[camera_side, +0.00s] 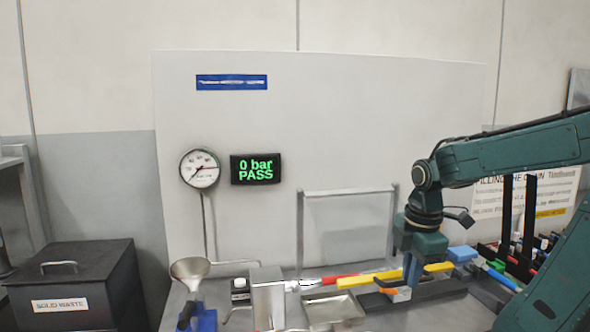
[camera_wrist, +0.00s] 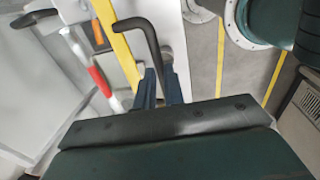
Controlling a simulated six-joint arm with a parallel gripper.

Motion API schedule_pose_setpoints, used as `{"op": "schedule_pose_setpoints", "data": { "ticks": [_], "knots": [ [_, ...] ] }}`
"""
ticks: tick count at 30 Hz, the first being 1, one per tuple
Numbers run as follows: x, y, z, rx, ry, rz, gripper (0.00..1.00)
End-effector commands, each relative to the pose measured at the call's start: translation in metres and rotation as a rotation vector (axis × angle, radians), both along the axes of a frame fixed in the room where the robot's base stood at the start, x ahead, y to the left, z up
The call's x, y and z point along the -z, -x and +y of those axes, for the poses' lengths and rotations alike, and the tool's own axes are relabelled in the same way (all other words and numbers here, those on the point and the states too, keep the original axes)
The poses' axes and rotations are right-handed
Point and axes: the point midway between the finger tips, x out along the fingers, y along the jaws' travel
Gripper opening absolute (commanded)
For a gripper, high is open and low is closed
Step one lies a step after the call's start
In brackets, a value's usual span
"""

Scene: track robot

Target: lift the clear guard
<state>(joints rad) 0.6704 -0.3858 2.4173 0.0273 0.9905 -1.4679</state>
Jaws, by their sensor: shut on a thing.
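The clear guard (camera_side: 348,229) is a see-through pane in a grey frame, upright at the back of the bench, left of my gripper in the side view. My gripper (camera_side: 408,284) points down low over the bench, apart from the guard in the picture. In the wrist view, its blue fingers (camera_wrist: 160,92) are shut on a black bent rod (camera_wrist: 143,27), like a hex key or hook. The rod's lower end is hidden between the fingers. The exact depth between gripper and guard cannot be told.
Yellow bars (camera_side: 382,278) and a red-and-white tool (camera_side: 336,280) lie near my gripper. A metal tray (camera_side: 333,309), a steel box (camera_side: 268,303) and a funnel (camera_side: 190,268) stand to the left. The wall display (camera_side: 255,169) reads 0 bar PASS beside a gauge (camera_side: 200,169).

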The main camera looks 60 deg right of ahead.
Motion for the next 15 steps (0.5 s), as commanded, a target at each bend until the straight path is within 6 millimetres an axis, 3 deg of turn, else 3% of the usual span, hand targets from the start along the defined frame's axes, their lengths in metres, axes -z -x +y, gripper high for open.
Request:
{"op": "schedule_pose_setpoints", "data": {
  "ticks": [8,15],
  "knots": [
    [-0.018,0.0,0.0,0.001,-0.034,0.032,0.0],
    [-0.049,0.001,0.001,0.0,-0.074,0.072,0.0]
  ]
}}
